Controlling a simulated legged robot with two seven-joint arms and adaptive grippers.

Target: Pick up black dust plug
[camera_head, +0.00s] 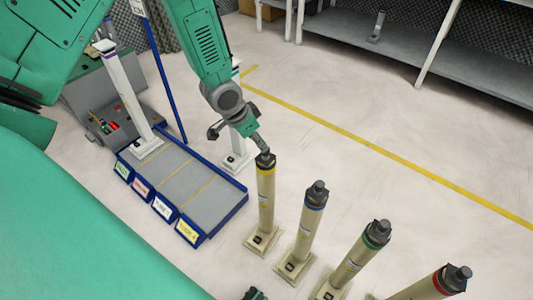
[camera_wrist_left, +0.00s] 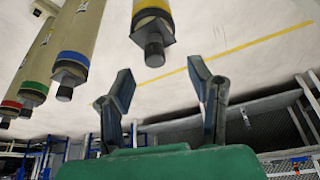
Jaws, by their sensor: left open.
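Several cream posts stand upright on square bases, each with a black plug on top. The nearest to my left gripper has a yellow band; its black plug (camera_head: 265,158) also shows in the left wrist view (camera_wrist_left: 154,50). Other black plugs top the blue-banded (camera_head: 318,187), green-banded (camera_head: 378,228) and red-banded (camera_head: 458,275) posts. My left gripper (camera_head: 262,147) is just above the yellow-banded post. In the wrist view its fingers (camera_wrist_left: 163,84) are apart with nothing between them; the plug lies beyond them. A dark green part at the bottom edge may be my right gripper (camera_head: 255,294).
A grey tray with blue edges (camera_head: 212,207) and coloured labels lies on the left, with white posts (camera_head: 125,88) at and behind it. A grey machine (camera_head: 95,95) stands behind. A shelf (camera_head: 400,52) holds a small grey object (camera_head: 377,27). The floor on the right is clear.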

